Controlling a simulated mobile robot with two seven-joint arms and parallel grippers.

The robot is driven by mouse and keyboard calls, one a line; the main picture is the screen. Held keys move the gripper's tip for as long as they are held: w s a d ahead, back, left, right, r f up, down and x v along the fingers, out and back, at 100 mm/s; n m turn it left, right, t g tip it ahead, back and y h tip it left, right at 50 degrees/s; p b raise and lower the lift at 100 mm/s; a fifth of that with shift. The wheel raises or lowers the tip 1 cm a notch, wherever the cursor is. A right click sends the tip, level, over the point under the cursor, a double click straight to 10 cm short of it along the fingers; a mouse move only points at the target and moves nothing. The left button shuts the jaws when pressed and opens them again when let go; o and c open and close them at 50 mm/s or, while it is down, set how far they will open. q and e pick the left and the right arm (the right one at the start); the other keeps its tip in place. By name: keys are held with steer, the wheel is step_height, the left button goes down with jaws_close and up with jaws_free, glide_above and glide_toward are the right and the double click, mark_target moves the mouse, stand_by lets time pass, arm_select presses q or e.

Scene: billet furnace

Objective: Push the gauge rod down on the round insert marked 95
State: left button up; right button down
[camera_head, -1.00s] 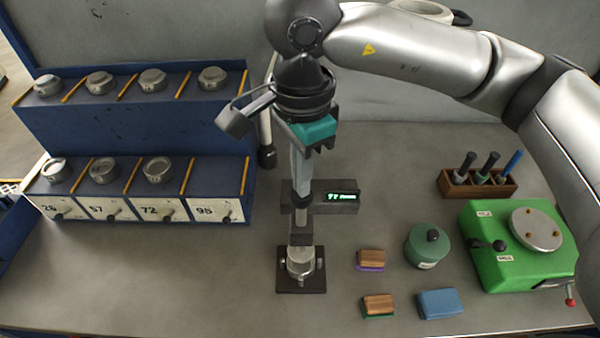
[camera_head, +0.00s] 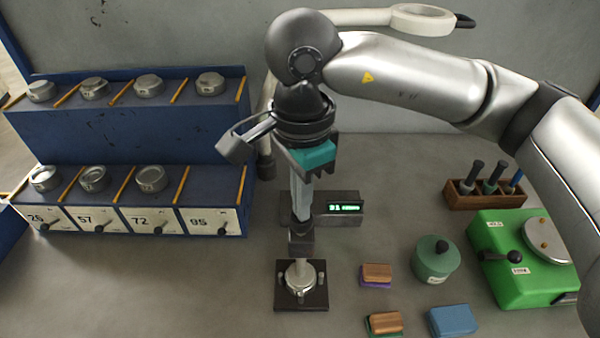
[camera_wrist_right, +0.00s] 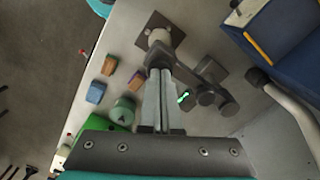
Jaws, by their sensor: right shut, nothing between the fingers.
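A pale round insert (camera_head: 300,276) sits in the clamp on a dark square base plate (camera_head: 287,298); its marking cannot be read. The gauge rod (camera_head: 301,262) stands upright over it, below a dark block (camera_head: 302,240). My right gripper (camera_head: 302,217) is shut and empty, pointing down over the gauge. Its fingertips hide the rod's top, so I cannot tell whether they touch it. The right wrist view shows the closed fingers (camera_wrist_right: 158,68) in line with the base plate (camera_wrist_right: 168,27). A display (camera_head: 344,208) on the gauge is lit green. My left gripper is out of view.
The blue rack (camera_head: 120,130) at left holds several round inserts; the slot labelled 95 (camera_head: 198,222) is empty. Right of the gauge are wooden-topped blocks (camera_head: 377,271), a blue block (camera_head: 453,320), a green lidded pot (camera_head: 434,262) and a green machine (camera_head: 510,280).

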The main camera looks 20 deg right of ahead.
stand_by(0.4)
step_height(320, 180, up, 7)
steer(key=p, duration=0.3)
stand_by(0.5)
stand_by(0.4)
